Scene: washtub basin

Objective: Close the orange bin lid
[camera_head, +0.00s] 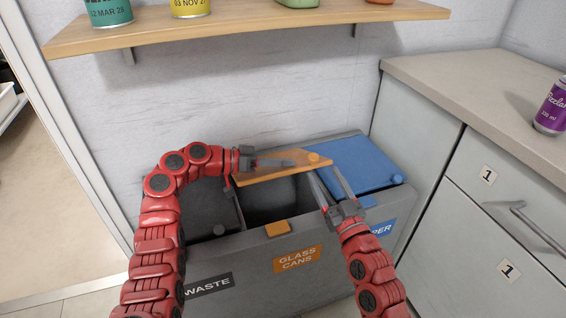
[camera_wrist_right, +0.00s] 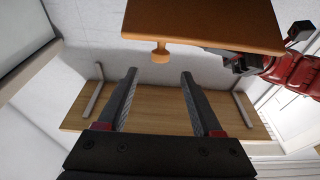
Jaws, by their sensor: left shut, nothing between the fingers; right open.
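The orange lid (camera_head: 268,170) stands raised over the open dark middle compartment (camera_head: 273,198) of the grey bin (camera_head: 240,248), above the "GLASS CANS" label. Its round knob (camera_head: 313,157) is at the lid's right end. My right gripper (camera_head: 326,172) is open near the lid's right end. In the right wrist view the lid (camera_wrist_right: 205,22) and its knob (camera_wrist_right: 160,50) are beyond the open fingers (camera_wrist_right: 158,73), with nothing between them.
The blue lid (camera_head: 352,166) on the right and the dark lid (camera_head: 210,208) on the left appear closed. A wooden shelf (camera_head: 240,30) with cans hangs above. A grey counter with drawers (camera_head: 490,90) bounds the right side, with a purple can (camera_head: 552,108) on top.

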